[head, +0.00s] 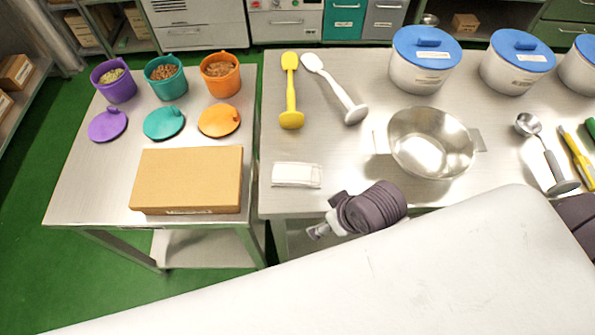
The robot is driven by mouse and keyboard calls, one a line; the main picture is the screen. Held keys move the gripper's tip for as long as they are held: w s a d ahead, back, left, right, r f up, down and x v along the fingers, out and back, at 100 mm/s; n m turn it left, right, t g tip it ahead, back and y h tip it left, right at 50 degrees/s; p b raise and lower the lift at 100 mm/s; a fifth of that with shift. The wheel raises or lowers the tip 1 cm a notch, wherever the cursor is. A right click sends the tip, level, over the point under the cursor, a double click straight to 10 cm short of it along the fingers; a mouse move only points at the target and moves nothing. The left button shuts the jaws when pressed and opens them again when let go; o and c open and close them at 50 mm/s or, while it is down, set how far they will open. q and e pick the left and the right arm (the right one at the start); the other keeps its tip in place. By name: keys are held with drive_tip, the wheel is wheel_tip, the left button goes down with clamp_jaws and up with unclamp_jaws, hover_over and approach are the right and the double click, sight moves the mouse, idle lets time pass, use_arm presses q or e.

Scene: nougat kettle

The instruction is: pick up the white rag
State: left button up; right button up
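The white rag (297,174) lies folded flat on the right steel table, near its front left corner. One gripper (318,231) shows at the table's front edge, beyond its dark ribbed wrist, and points left. It seems to be my left one, but a large white arm link hides how it joins the arm. It is a little to the right of and nearer than the rag, apart from it. Its fingers are small and partly hidden, so I cannot tell whether they are open. No other gripper shows.
A steel bowl (430,143) stands right of the rag. A yellow spatula (290,91) and a white spatula (336,88) lie behind it. A cardboard box (188,178) is on the left table. Blue-lidded pots (424,61) stand at the back. The table around the rag is bare.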

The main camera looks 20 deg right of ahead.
drive_tip(key=w+a+r+n+y, duration=0.2)
drive_tip(key=w+a+r+n, duration=0.15)
drive_tip(key=w+a, duration=0.35)
wheel_tip(320, 180, up, 7)
drive_tip(key=n+g+h, duration=0.4)
drive_tip(key=n, duration=0.3)
hover_over(298, 172)
wheel_tip(298, 172, down, 8)
drive_tip(key=shift+w+r+p, duration=0.15)
drive_tip(key=shift+p, duration=0.65)
wheel_tip(298, 172, down, 4)
drive_tip(key=shift+a+p, duration=0.1)
drive_tip(key=shift+p, duration=0.75)
drive_tip(key=shift+f, duration=0.65)
drive_tip(key=c, duration=1.2)
